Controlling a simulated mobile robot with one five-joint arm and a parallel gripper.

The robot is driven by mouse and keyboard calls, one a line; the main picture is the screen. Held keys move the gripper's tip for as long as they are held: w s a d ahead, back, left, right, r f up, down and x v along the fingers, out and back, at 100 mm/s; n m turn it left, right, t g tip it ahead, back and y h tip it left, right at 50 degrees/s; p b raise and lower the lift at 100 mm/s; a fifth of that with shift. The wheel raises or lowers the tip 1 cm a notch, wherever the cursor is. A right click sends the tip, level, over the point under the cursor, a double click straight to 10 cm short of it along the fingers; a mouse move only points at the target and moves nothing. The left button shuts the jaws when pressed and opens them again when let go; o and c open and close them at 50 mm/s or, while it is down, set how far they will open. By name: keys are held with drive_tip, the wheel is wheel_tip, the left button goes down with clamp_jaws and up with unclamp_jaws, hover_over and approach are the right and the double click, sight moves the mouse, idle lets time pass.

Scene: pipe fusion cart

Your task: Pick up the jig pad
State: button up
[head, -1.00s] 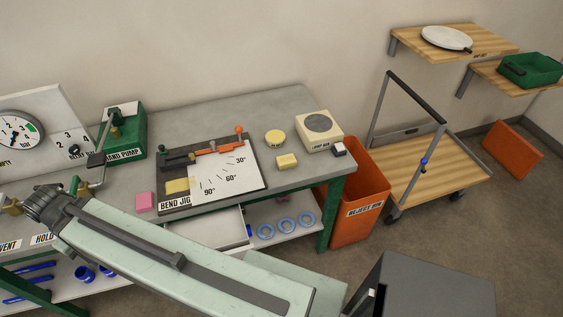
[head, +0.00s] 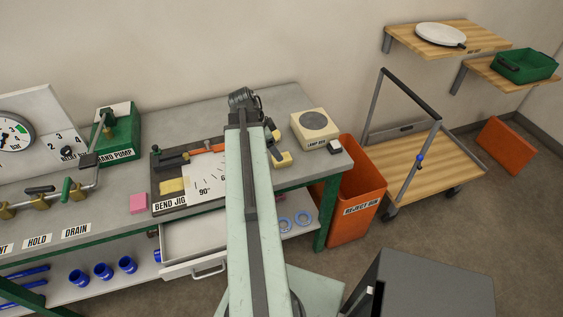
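The bend jig board (head: 158,165) lies on the bench, with a yellow square pad (head: 172,186) at its left front corner. A pink block (head: 138,203) lies left of the board. I cannot tell for sure which of these is the jig pad; the yellow square is on the jig itself. My arm reaches over the jig's right part.
The lamp box (head: 315,128) stands at the bench's right, with a small black-and-white block (head: 334,147) in front. The hand pump (head: 118,132) and valves stand left. An open drawer (head: 195,240) juts out below the jig. An orange reject bin (head: 362,190) stands beside the bench.

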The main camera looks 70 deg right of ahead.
drive_tip(key=b+x, duration=0.2)
drive_tip(key=shift+f+b, duration=0.35)
drive_tip(key=shift+f, duration=0.1)
drive_tip(key=b+x, duration=0.4)
drive_tip(key=x, duration=0.1)
drive_tip(key=shift+w+d+b, duration=0.15)
drive_tip(key=shift+d+b, duration=0.1)
drive_tip(key=shift+b, duration=0.15)
drive_tip(key=shift+r, duration=0.1)
clamp_jaws()
wheel_tip(320, 180, up, 10)
drive_tip(key=p, duration=1)
